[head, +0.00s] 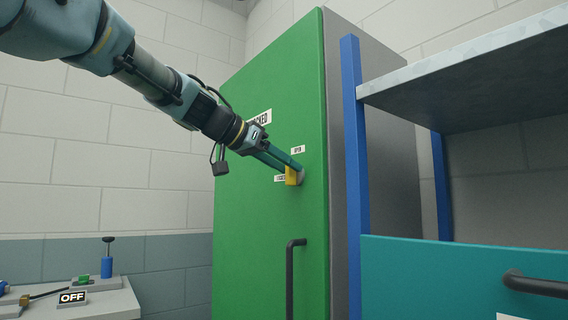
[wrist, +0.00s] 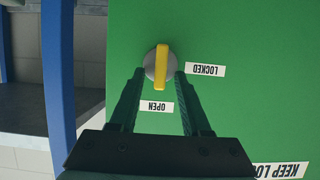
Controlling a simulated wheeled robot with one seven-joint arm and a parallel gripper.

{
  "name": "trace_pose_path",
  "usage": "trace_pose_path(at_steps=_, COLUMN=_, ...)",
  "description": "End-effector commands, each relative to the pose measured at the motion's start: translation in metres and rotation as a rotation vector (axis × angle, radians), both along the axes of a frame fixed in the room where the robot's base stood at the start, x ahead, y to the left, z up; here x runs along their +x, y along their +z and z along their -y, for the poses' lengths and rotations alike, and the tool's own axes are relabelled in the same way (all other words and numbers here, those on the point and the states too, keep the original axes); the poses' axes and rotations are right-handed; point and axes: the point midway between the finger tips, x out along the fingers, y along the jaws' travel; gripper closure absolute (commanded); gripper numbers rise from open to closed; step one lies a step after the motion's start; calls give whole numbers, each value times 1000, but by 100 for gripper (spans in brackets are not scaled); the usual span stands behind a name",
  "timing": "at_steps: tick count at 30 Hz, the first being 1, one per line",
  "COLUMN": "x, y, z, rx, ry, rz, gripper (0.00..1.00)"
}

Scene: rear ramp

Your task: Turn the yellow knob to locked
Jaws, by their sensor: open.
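The yellow knob (wrist: 161,67) is a bar on a grey round base on the green cabinet door (head: 255,220). In the wrist view, which shows the labels upside down, the bar stands upright with its lower end towards the OPEN label (wrist: 155,107). The LOCKED label (wrist: 205,69) is to its right. My gripper (wrist: 159,74) is open, with one finger on each side of the knob and visible gaps between. In the head view my gripper (head: 294,169) reaches the knob (head: 291,176) from the upper left and partly hides it.
A dark door handle (head: 290,278) is below the knob. A blue post (head: 354,150) and a grey shelf (head: 470,70) stand right of the cabinet, above a teal drawer front (head: 440,275). A bench (head: 115,300) with an OFF sign (head: 72,297) is at lower left.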

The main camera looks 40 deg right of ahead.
Motion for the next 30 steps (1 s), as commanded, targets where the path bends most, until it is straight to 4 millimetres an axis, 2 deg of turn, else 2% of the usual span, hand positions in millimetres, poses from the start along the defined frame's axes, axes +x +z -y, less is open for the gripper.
trace_pose_path(at_steps=4, x=0, y=0, z=0, rx=0, ry=0, rz=0, gripper=54)
trace_pose_path(at_steps=16, x=0, y=0, z=0, rx=0, ry=0, rz=0, gripper=99)
trace_pose_path(at_steps=30, x=0, y=0, z=0, rx=0, ry=0, rz=-2, gripper=100)
